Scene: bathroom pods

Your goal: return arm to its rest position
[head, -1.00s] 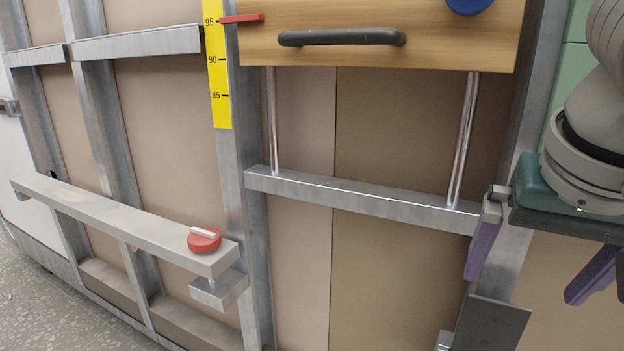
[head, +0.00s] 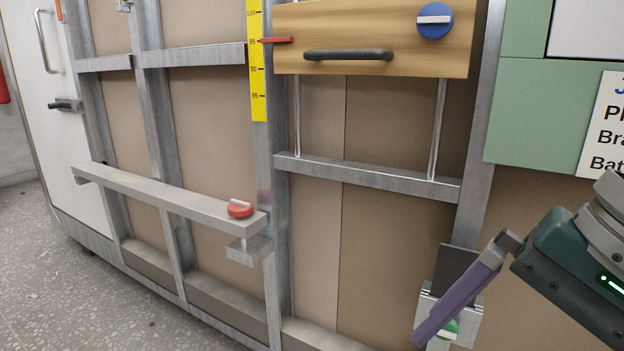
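My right gripper (head: 462,303) comes in at the lower right, its green-black body tilted down to the left. One purple finger shows, at the outer edge of the body, so the gripper looks open. The other finger is not in view. I see nothing held in it. The visible finger passes in front of a small metal bracket (head: 470,328) with a green part, low on the frame. I cannot tell whether they touch. My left gripper is not in view.
A wooden panel (head: 345,25) with a black handle (head: 348,55) and blue knob (head: 435,20) sits on two rods above a metal crossbar (head: 370,178). A grey rail (head: 165,200) with a red knob (head: 240,209) juts out left. The speckled floor (head: 70,290) is clear at lower left.

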